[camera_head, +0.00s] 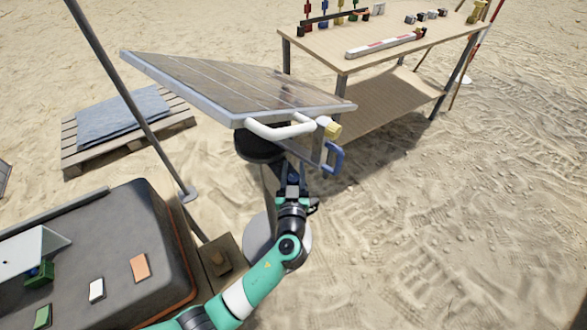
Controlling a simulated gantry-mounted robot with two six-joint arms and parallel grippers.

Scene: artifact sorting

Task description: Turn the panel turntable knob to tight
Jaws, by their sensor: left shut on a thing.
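The tilted solar panel (235,85) stands on a post with a black round turntable (258,145) beneath it. My left gripper (292,170) reaches up below this edge, beside the turntable and left of the blue handle. It is shut on what appears to be the turntable knob, which is mostly hidden by the fingers and the panel. Whether the knob is loose or tight cannot be read. My right gripper is out of view.
A wooden table (375,60) with small items and a striped scale bar stands behind, at upper right. A pallet (125,140) with a blue-grey sheet lies at left. A slanted pole (130,95) rises left of the panel. Open sand lies to the right.

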